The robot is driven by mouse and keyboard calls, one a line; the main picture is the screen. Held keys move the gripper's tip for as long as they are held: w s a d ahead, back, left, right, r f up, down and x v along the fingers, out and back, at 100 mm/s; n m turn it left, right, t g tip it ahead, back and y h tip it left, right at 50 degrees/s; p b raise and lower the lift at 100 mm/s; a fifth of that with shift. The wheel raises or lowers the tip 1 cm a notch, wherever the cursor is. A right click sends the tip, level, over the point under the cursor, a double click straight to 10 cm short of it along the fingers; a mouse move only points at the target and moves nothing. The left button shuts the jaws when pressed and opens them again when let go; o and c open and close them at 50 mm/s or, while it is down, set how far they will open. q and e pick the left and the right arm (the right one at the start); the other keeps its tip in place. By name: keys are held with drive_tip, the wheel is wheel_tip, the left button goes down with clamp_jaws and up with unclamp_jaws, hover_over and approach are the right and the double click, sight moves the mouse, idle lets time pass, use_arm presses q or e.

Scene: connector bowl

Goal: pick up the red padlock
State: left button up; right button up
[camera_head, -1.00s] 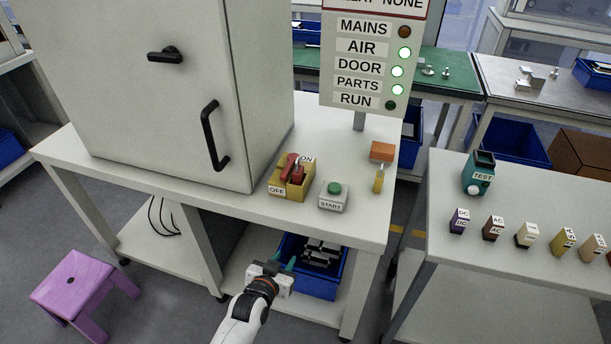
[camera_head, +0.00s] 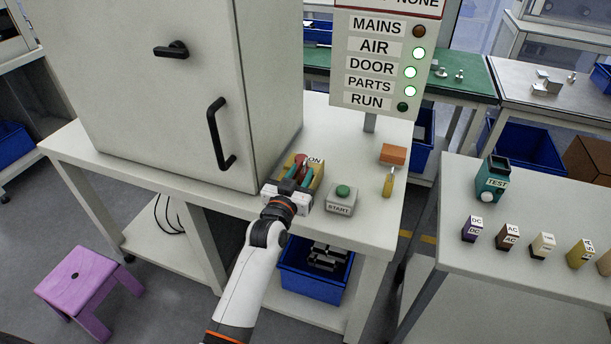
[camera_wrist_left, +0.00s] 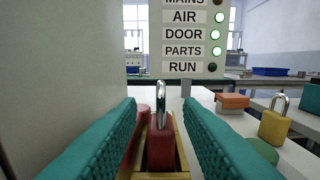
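In the left wrist view the red padlock (camera_wrist_left: 160,150) stands upright with its metal shackle on top, on the yellow switch box (camera_wrist_left: 183,160). My left gripper (camera_wrist_left: 160,130) is open, with its teal fingers on either side of the padlock and gaps showing between. In the head view my left gripper (camera_head: 294,172) is over the yellow switch box (camera_head: 317,181), beside the ON label. There the fingers and wrist largely cover the padlock. A red switch handle (camera_wrist_left: 142,112) shows partly behind the padlock. My right gripper is out of view.
A green START button (camera_head: 342,192), a yellow padlock (camera_head: 388,185) and an orange block (camera_head: 393,154) lie to the right on the bench. The white cabinet (camera_head: 170,90) rises close on the left. A blue bin (camera_head: 310,287) is on the shelf below.

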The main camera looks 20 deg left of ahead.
sight(303, 170)
use_arm(q)
drive_tip(key=w, duration=0.4)
drive_tip(key=shift+w+f, duration=0.1)
drive_tip(key=shift+f, duration=0.1)
clamp_jaws()
drive_tip(key=shift+r, duration=0.1)
